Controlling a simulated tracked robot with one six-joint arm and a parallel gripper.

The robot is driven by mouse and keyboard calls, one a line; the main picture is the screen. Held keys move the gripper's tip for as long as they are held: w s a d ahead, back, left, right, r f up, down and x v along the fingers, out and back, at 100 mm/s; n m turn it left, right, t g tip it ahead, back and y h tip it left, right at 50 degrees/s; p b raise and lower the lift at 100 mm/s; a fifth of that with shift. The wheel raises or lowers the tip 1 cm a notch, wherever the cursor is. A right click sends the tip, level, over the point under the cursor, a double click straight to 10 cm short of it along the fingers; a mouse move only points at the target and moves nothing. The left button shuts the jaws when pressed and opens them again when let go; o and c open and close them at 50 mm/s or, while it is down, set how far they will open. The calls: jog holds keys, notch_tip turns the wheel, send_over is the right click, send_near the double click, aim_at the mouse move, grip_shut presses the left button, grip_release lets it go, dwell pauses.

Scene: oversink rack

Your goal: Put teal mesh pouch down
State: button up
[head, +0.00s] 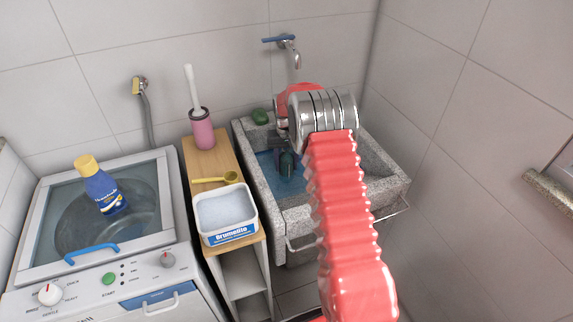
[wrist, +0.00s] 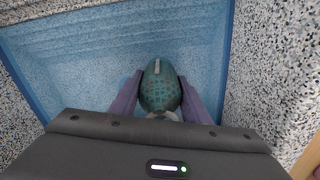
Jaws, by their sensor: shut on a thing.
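The teal mesh pouch (wrist: 160,88) is a dark teal, rounded thing with a speckled pattern, in the middle of the wrist view. My gripper (wrist: 160,100) is shut on it, with one purple finger on each side. The pouch is over the blue basin of the granite sink in the wrist view. In the head view the pouch (head: 287,163) shows small and dark above the blue area, partly hidden by my arm and gripper. I cannot tell whether it touches the basin floor.
The granite sink (head: 262,193) has a green thing (head: 260,116) on its back left rim and a tap (head: 287,46) above. Left of it, a wooden-topped shelf holds a powder tub (head: 227,233), a yellow scoop (head: 220,179) and a pink brush holder (head: 202,132). A washing machine (head: 160,252) carries a blue bottle (head: 101,190).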

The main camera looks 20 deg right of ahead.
jog(key=shift+f, duration=0.25)
jog(key=shift+f, duration=0.6)
jog(key=o, duration=1.1)
jog(key=shift+r, duration=0.1)
notch_tip(320, 180, up, 13)
dwell(0.5)
